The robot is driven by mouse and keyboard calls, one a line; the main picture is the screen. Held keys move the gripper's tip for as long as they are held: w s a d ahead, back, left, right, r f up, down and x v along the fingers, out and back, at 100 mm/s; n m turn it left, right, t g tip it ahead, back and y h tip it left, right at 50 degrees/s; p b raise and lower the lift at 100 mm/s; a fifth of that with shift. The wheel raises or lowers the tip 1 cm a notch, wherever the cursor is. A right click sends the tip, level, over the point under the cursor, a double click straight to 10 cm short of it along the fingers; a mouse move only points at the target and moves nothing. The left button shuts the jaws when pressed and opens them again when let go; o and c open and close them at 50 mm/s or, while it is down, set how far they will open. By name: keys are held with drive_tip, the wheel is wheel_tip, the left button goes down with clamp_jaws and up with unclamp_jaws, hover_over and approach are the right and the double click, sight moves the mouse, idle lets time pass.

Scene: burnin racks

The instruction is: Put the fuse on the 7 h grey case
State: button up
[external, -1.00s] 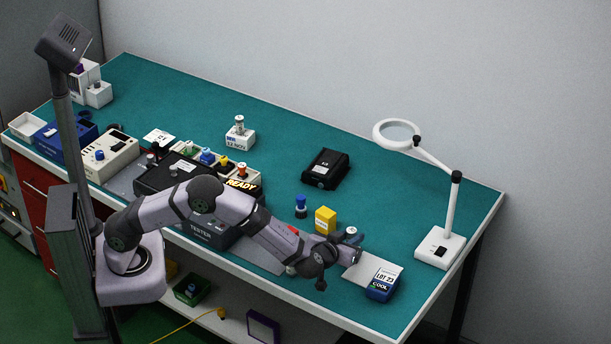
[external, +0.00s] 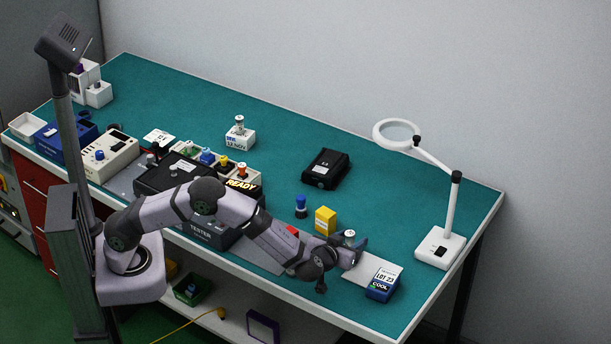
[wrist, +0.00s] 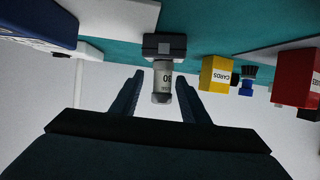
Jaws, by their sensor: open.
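The fuse (wrist: 162,80), a pale cylinder with a printed label and dark end, stands on a small dark base in the wrist view. Its top (external: 350,235) shows beside my gripper in the external view. My gripper (wrist: 159,84) is open, with one finger on each side of the fuse; I see no clear contact. In the external view my gripper (external: 357,249) is low over the right front of the bench. A pale case (external: 240,141) with a knob-topped part stands at the back middle. I cannot read "7 h" on any case.
A black case (external: 326,169) and magnifier lamp (external: 440,248) stand farther off. The back right is clear.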

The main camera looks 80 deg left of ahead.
drive_tip(key=b+v, duration=0.1)
drive_tip(key=v, duration=1.1)
drive_tip(key=shift+w, duration=0.15)
drive_tip(key=w+d+r+m+t+h+p, duration=0.2)
drive_tip(key=w+r+m+t+h, duration=0.35)
drive_tip(key=r+h, duration=0.2)
drive_tip(key=s+a+f+m+g+h+p, duration=0.1)
drive_tip(key=s+a+f+g, duration=0.2)
drive_tip(key=s, duration=0.9)
drive_tip(key=s+a+f+m+g+p, duration=0.1)
drive_tip(key=s+a+f+g, duration=0.3)
drive_tip(key=s, duration=0.8)
drive_tip(key=s+a+f+m+g+h+p, duration=0.1)
drive_tip(key=s+a+f+g, duration=0.3)
drive_tip(key=s, duration=0.9)
drive_tip(key=m+g, duration=0.1)
drive_tip(key=g, duration=0.2)
drive_tip(key=shift+a+f+h, duration=0.2)
drive_tip(key=shift+f+h, duration=0.15)
